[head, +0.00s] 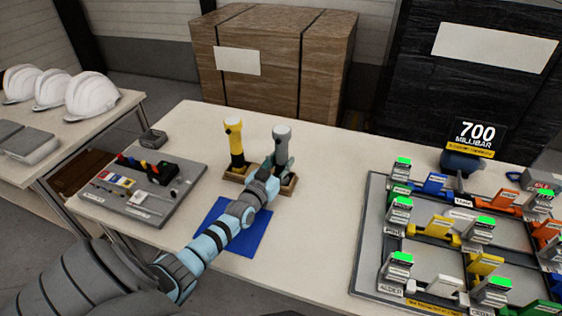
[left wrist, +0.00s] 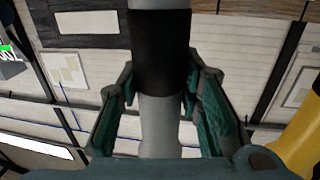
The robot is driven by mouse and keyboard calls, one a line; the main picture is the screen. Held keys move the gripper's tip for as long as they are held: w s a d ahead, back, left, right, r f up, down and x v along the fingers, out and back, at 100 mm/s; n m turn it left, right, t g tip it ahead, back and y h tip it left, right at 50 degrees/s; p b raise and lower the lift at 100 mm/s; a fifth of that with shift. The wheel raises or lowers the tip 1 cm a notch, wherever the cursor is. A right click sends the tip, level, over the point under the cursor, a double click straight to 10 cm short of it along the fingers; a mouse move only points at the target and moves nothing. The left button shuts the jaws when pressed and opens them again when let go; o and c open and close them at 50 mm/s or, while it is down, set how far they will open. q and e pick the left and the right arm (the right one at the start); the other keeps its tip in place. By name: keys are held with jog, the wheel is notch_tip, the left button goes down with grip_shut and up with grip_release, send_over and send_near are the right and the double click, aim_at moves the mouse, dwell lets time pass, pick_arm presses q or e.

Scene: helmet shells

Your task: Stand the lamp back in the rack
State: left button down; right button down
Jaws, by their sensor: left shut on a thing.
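A grey lamp (head: 282,133) with a pale round head stands upright above the right wooden socket of the rack (head: 290,186). My left gripper (head: 278,162) is shut on its body. The left wrist view shows the lamp's grey shaft and black band (left wrist: 160,60) between the two green-padded fingers (left wrist: 160,110). My gripper hides the lamp's lower end, so I cannot tell whether it sits in the socket. A yellow lamp (head: 234,140) stands upright in the left socket, and its yellow side shows in the left wrist view (left wrist: 300,150). My right gripper is not in view.
A blue mat (head: 248,240) lies on the table under my left arm. A grey tray of small parts (head: 135,203) is at left. White helmets (head: 90,95) sit on another table.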

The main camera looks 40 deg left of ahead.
pick_arm(q)
jog(key=shift+f, duration=0.15)
jog(key=c, duration=1.1)
grip_release()
jog(key=shift+o, duration=0.2)
jog(key=shift+s, duration=0.1)
jog(key=s, duration=0.4)
jog(key=s+d, duration=0.1)
jog(key=s, duration=0.3)
jog(key=s+d, duration=0.1)
jog(key=s, duration=0.2)
jog(key=shift+s+d, duration=0.1)
jog(key=shift+s, duration=0.3)
